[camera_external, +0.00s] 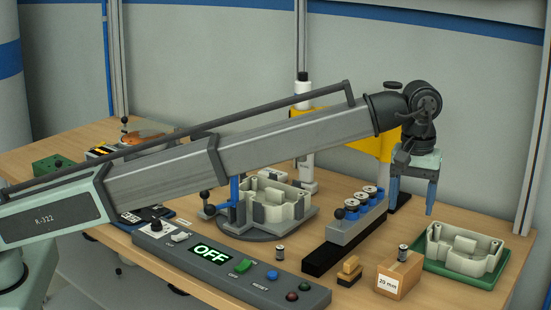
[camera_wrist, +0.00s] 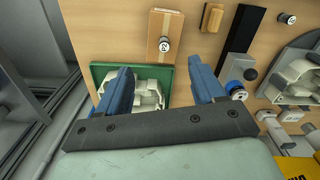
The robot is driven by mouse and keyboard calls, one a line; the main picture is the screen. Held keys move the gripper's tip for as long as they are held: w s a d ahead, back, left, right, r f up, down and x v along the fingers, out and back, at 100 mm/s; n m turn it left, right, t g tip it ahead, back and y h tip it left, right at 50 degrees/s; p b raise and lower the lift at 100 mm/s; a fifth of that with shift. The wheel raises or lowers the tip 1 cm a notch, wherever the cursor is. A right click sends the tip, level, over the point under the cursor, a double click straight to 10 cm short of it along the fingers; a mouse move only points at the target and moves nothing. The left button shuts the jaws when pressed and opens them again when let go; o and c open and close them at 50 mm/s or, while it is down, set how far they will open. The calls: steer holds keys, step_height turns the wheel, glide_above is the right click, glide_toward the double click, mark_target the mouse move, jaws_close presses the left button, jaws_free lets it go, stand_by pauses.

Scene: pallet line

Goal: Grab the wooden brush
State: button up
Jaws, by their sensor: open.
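The wooden brush (camera_external: 349,271) is a small tan block with a dark lower part. It lies on the wooden table near the front edge, just left of the cardboard box. In the wrist view the brush (camera_wrist: 212,17) shows small near the top edge, beyond my right-hand finger. My gripper (camera_external: 411,208) is open and empty, pointing down, raised above the back right of the table, behind and right of the brush. In the wrist view my gripper (camera_wrist: 160,67) has its two blue fingers apart, with nothing between them.
The cardboard box (camera_external: 399,275) with a small cylinder on it stands right of the brush. A green tray (camera_external: 480,279) holds a pale casting. A black bar and grey block (camera_external: 357,224) with several rollers stand left. A control panel (camera_external: 215,262) reads OFF.

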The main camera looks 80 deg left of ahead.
steer(key=s+d+f, duration=0.2)
steer(key=s+d, duration=0.1)
steer(key=s, duration=0.2)
steer(key=m+t+y, duration=0.3)
glide_toward(350, 261)
steer(key=x, duration=0.6)
steer(key=shift+s+a+f, duration=0.15)
steer(key=shift+a, duration=0.1)
steer(key=shift+w+x, duration=0.1)
steer(key=shift+x, duration=1.25)
steer(key=shift+w+x, duration=0.15)
steer(key=shift+x, duration=1.15)
steer(key=shift+d, duration=0.15)
steer(key=shift+c, duration=0.3)
steer(key=c, duration=1.1)
